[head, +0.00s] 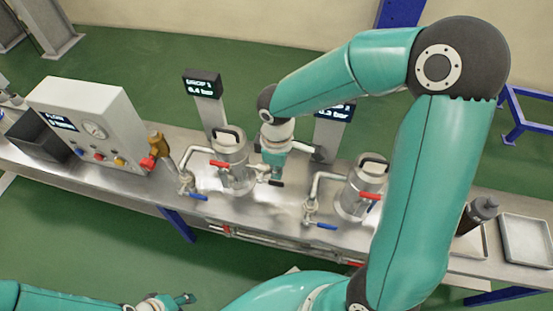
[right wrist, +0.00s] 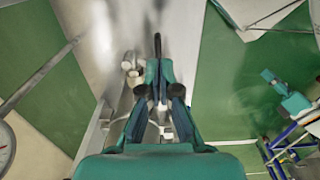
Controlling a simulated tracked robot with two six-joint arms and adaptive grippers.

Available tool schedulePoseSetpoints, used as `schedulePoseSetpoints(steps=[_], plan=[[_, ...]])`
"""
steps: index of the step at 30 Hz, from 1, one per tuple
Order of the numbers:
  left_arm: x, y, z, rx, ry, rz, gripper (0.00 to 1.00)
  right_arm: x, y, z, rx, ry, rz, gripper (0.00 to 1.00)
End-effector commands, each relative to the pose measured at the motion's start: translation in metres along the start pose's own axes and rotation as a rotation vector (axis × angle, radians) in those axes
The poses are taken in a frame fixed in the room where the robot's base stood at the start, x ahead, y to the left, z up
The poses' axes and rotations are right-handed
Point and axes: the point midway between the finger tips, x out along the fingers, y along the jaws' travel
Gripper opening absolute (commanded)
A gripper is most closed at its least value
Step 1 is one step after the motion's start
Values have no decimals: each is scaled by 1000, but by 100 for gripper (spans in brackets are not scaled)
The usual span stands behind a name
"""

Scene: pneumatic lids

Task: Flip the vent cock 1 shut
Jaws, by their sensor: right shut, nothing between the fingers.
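The left metal vessel (head: 231,172) stands on the bench below a display reading about 0.4 bar. A red lever (head: 218,163) shows at its upper left side and a blue lever (head: 198,197) at the pipe on its left. I cannot tell which lever is vent cock 1. My right gripper (head: 276,180) points down just right of this vessel, shut and empty; its closed fingers show in the right wrist view (right wrist: 157,48). Contact with any fitting is unclear. My left gripper (head: 180,301) is at the bottom edge, partly cut off, away from the bench.
A second vessel (head: 357,195) with its own red and blue levers stands to the right. A control box (head: 95,120) with a gauge and buttons is at the left. A second display (head: 335,112) is partly hidden by my right arm. Trays (head: 526,262) lie at the right end.

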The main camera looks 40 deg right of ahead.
Motion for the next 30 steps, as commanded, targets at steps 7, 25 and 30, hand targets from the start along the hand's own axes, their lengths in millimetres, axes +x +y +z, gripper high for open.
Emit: schedulePoseSetpoints(steps=[7,25,30], plan=[[7,-3,0,0,0,0,40,30,0,0,-1,0,0,0],[8,-3,0,0,0,0,40,34,0,-2,-4,13,0,0],[10,-3,0,0,0,0,40,36,-2,-6,-19,47,1,0]])
